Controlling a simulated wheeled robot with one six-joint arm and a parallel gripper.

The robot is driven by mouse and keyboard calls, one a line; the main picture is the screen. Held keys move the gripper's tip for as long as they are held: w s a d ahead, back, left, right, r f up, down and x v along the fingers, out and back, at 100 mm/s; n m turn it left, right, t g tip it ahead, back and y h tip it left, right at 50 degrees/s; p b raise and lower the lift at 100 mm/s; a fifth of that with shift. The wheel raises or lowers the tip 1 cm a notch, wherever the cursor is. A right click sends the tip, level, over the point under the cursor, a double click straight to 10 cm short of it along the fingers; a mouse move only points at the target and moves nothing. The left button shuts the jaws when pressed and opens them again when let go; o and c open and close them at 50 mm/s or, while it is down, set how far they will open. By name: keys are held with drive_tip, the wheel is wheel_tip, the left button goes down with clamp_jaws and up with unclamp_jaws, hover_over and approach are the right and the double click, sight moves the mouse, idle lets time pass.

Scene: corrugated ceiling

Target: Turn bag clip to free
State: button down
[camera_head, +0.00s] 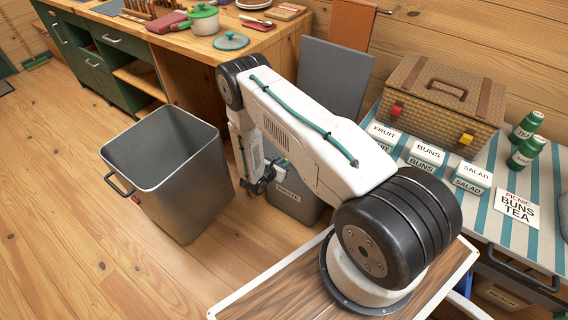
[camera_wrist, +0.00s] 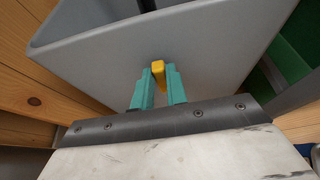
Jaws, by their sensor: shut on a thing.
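The yellow bag clip (camera_wrist: 158,70) stands against the grey wall of the waste bin (camera_wrist: 200,60) in the wrist view. My gripper (camera_wrist: 159,76) has its teal fingers on either side of the clip and is shut on it. The fingers hide part of the clip's sides. In the head view, the grey bin (camera_head: 288,205) with a WASTE label stands on the floor behind my arm, partly hidden by it. My gripper is low beside the bin's upper part there. I cannot tell the clip's exact turn angle.
A large open metal bin (camera_head: 185,190) stands on the floor left of my arm. A wooden counter (camera_head: 240,48) rises behind. A striped table (camera_head: 545,245) on the right holds a wicker basket (camera_head: 440,100), label cards and green jars. Floor at the left is clear.

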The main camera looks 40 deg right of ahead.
drive_tip(key=shift+w+a+f+n+g+h, duration=0.15)
drive_tip(key=shift+w+f+n+g+h, duration=0.5)
drive_tip(key=shift+n, duration=1.6)
drive_tip(key=shift+w+a+f+n+g+h, duration=0.15)
drive_tip(key=shift+n+g+h, duration=0.95)
drive_tip(key=shift+n, duration=1.1)
drive_tip(key=shift+w+a+f+n+g+h, duration=0.25)
drive_tip(key=shift+n+g+h, duration=0.6)
drive_tip(key=shift+n, duration=1.4)
drive_tip(key=shift+w+d+f, duration=0.1)
drive_tip(key=c, duration=1.4)
unclamp_jaws()
